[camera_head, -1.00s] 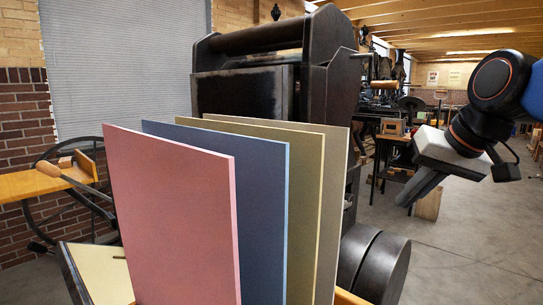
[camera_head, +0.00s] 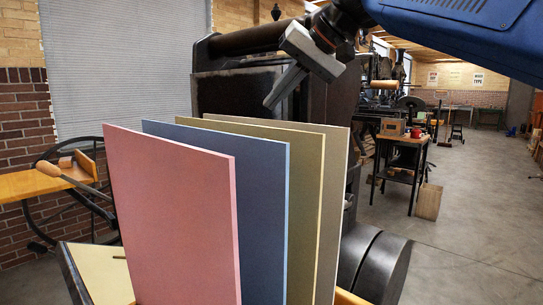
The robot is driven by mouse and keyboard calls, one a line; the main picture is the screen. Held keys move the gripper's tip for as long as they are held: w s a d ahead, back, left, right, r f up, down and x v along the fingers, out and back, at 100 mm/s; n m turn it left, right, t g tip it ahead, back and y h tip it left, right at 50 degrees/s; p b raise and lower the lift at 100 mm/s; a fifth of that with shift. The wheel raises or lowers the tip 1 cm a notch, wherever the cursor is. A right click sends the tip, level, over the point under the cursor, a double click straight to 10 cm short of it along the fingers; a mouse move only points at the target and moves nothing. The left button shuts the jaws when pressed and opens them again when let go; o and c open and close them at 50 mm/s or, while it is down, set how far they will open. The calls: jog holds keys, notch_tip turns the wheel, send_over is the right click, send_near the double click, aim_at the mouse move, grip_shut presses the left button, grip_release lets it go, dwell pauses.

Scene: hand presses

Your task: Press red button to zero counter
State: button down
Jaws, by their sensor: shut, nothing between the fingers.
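No red button and no counter can be made out in this view. The black hand press (camera_head: 235,97) stands in the middle, behind several upright coloured boards, which hide much of its front. My gripper (camera_head: 272,103) is in front of the press's upper right part, above the boards. Its fingers are shut and point down and to the left, with nothing held. From this view I cannot tell whether it touches the press.
Pink (camera_head: 175,215), blue (camera_head: 262,220) and olive (camera_head: 305,200) boards stand close in front. A wooden-handled lever (camera_head: 62,178) and a wheel (camera_head: 45,205) are at left. A black drum (camera_head: 375,265) sits at lower right. The floor (camera_head: 465,225) at right is open.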

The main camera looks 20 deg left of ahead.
jog(key=shift+f, duration=0.15)
jog(key=shift+f, duration=4.25)
jog(key=shift+f, duration=0.15)
jog(key=shift+f, duration=0.3)
jog(key=shift+f, duration=0.55)
jog(key=shift+r, duration=1)
jog(key=shift+r, duration=2.5)
